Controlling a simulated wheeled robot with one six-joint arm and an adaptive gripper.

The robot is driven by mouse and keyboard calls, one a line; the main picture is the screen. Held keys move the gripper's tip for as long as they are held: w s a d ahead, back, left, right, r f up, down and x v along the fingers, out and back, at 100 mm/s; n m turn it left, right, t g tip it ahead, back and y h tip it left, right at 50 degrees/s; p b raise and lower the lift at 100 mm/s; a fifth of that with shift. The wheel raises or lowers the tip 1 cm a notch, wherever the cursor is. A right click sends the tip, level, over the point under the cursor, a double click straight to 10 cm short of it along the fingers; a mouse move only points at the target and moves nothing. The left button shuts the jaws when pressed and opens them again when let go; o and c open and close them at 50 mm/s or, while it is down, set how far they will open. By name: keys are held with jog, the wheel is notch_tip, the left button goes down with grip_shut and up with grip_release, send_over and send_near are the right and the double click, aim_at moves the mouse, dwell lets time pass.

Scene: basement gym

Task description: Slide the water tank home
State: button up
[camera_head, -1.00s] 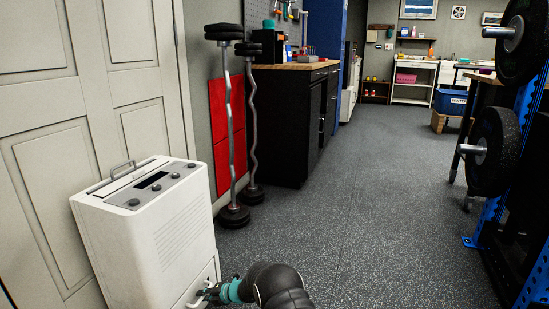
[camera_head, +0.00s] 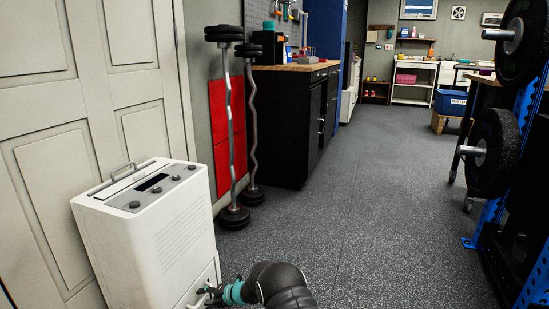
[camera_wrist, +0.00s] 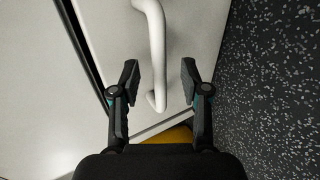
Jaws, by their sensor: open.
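The water tank (camera_wrist: 195,50) is a white block low in the front of a white dehumidifier (camera_head: 150,235). Its curved white handle (camera_wrist: 155,50) shows in the wrist view, and a dark gap runs between the tank's face and the casing. My gripper (camera_wrist: 160,80) is open, with one finger on each side of the handle's lower end; I see space beside both fingers. In the head view my gripper (camera_head: 210,291) is at the lower right of the dehumidifier, small and partly hidden. How far the tank stands out I cannot tell.
A panelled door (camera_head: 60,140) stands close behind the dehumidifier. Curl bars (camera_head: 232,140) lean by a black cabinet (camera_head: 290,125). A weight rack (camera_head: 495,200) stands at the right. The speckled floor (camera_head: 370,200) between is clear. A yellow patch (camera_wrist: 175,137) shows below the tank.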

jog(key=p+v, duration=0.3)
jog(key=v, duration=0.4)
jog(key=shift+d, duration=0.3)
jog(key=shift+r, duration=0.15)
dwell(0.4)
